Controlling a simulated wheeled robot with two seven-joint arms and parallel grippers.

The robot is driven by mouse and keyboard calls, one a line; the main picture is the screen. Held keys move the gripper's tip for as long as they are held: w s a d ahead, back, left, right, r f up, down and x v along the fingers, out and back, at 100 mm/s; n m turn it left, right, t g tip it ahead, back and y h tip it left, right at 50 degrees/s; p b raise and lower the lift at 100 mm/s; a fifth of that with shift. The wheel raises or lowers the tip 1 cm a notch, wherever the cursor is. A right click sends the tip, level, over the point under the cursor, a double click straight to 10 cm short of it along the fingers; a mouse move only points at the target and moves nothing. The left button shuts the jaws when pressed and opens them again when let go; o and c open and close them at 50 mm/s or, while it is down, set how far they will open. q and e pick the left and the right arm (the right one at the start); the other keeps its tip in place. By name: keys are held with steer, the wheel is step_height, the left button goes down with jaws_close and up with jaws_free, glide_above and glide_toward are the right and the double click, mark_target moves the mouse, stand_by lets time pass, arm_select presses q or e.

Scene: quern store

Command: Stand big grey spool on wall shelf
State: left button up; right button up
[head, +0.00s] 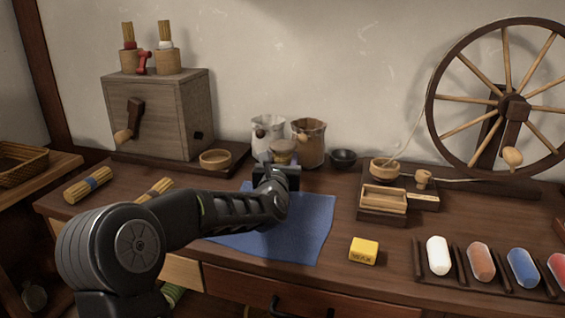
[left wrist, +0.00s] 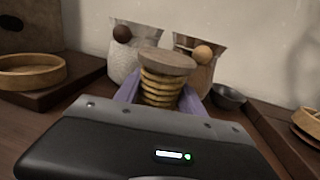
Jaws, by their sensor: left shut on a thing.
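My left gripper (head: 279,166) is shut on a ribbed tan spool-like thing (head: 282,152) with a round grey-brown top. In the left wrist view the spool-like thing (left wrist: 163,82) stands upright between two purple-tinted fingers (left wrist: 190,103). Its lower end is hidden by my gripper, so I cannot tell whether it touches the table. No clearly grey-wound spool and no wall shelf show in either view. My right gripper is not in view.
A white jar (head: 267,129) and a brown jar (head: 309,147) stand close behind the held thing. A small dark bowl (head: 344,159) is to their right. A blue cloth (head: 305,225) lies under my arm. A wooden mill (head: 160,115) and a spinning wheel (head: 512,105) flank the table.

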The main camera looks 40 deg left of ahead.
mark_target(282, 144)
arm_select(q)
jaws_close()
steer(key=shift+s+d+r+p, duration=0.15)
steer(key=shift+s+r+p, duration=0.3)
steer(key=shift+r, duration=0.15)
step_height(282, 144, up, 6)
steer(key=shift+w+p, duration=0.1)
steer(key=shift+p, duration=1.15)
steer(key=s+a+v, duration=0.1)
steer(key=a+v, duration=0.1)
steer(key=v, duration=1.7)
steer(key=shift+s+a+f+p, duration=0.2)
steer(key=shift+a+p, duration=0.1)
steer(key=shift+p, duration=0.15)
